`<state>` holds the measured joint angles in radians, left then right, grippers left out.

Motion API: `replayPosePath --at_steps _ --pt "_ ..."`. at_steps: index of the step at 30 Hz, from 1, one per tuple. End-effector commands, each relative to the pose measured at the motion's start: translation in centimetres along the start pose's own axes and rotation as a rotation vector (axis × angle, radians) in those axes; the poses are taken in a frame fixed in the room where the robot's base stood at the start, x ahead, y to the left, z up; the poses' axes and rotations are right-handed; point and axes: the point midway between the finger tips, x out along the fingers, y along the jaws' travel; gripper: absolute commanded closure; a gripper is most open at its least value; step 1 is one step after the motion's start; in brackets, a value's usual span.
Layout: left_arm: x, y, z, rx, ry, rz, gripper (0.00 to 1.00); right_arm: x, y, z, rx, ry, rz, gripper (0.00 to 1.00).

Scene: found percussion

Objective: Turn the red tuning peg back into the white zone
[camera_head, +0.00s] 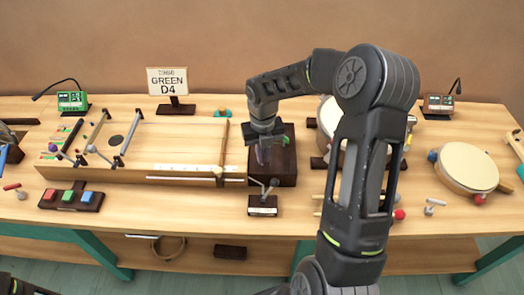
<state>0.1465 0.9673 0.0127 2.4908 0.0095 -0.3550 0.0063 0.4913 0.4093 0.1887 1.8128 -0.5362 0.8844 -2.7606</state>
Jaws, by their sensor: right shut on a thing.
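My right gripper (263,154) points straight down over a dark brown block (284,170) right of the long wooden string board (165,140). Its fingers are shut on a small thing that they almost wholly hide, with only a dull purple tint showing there. I cannot make out a red tuning peg or a white zone for sure; the gripper and arm cover part of the block. A small dark stand (262,210) with a pale label and grey metal levers is just in front of the gripper.
A sign (168,82) reads GREEN D4. Red, green and blue buttons sit on a dark base (71,198) at the front left. A round drum (467,167) stands at the right. My right arm covers things right of centre. The table's front edge is close.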

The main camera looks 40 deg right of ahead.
Motion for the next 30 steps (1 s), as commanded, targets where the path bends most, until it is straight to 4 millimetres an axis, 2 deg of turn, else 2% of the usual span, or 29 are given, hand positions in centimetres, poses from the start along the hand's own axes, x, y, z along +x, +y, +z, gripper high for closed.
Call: replayPosePath --at_steps 3,12,27,28,30 --pt "-0.75 0.23 0.09 -0.001 -0.002 -0.002 1.0 -0.3 -0.1 0.06 -0.082 -0.002 0.001 1.0" --pt "-1.37 0.39 0.21 -0.003 -0.004 -0.005 1.0 -0.15 -0.16 0.09 -0.214 -0.002 0.0 1.0" --pt "-1.42 0.39 0.19 -0.003 -0.005 -0.005 1.0 -0.06 -0.19 0.1 -0.236 -0.003 0.0 1.0" --pt "-1.42 0.39 0.19 -0.003 -0.005 -0.005 1.0 -0.06 -0.19 0.1 -0.236 -0.003 0.0 0.92" --pt "-1.42 0.39 0.18 -0.003 -0.004 -0.005 1.0 -0.05 -0.18 0.09 -0.236 -0.002 0.0 0.86"
